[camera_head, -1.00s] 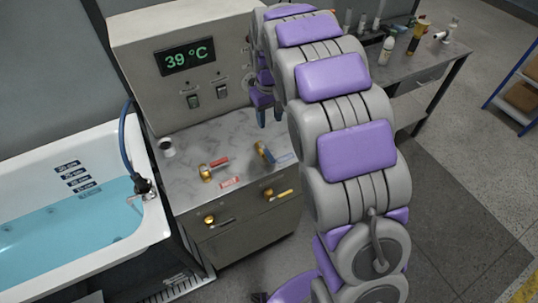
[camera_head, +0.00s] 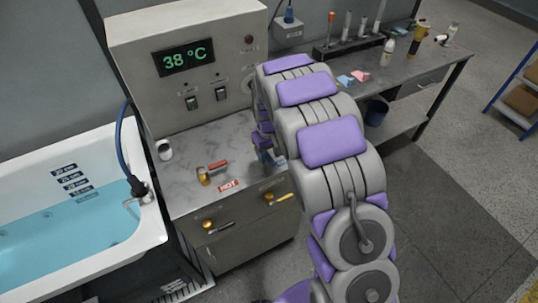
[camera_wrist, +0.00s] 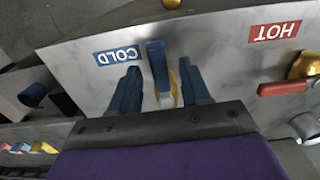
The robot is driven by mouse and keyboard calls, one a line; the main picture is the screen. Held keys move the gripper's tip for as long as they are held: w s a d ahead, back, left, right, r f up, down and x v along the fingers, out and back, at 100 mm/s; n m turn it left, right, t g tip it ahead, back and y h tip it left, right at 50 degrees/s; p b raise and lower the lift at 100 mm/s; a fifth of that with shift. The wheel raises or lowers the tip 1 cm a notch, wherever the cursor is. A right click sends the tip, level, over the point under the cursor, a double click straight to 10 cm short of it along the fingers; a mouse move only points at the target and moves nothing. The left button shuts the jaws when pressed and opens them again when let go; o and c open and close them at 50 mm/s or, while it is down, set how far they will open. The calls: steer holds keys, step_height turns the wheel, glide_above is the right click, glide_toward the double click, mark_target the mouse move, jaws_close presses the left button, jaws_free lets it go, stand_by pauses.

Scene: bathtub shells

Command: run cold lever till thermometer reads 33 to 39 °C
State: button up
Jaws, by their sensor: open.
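The thermometer display (camera_head: 187,57) on the grey cabinet reads 38 °C in green digits. In the wrist view the blue cold lever (camera_wrist: 157,62) stands on the marble top beside the blue COLD label (camera_wrist: 117,55). My gripper (camera_wrist: 160,72) is open, with one dark blue finger on each side of the lever. Gaps show between the fingers and the lever. The lever's brass base is partly hidden by my gripper. The red-handled hot lever (camera_head: 217,166) is left of my arm in the head view, above the HOT label (camera_head: 229,185).
The bathtub (camera_head: 140,221) with blue water is at the left, with a blue hose (camera_head: 122,150) at its corner. A white cup (camera_head: 165,150) stands on the marble top. Two small knobs with handles are on the cabinet front. A bench (camera_head: 440,63) with bottles and tools is behind my arm.

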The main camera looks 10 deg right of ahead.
steer(key=shift+f, duration=0.25)
steer(key=shift+c, duration=0.5)
jaws_close()
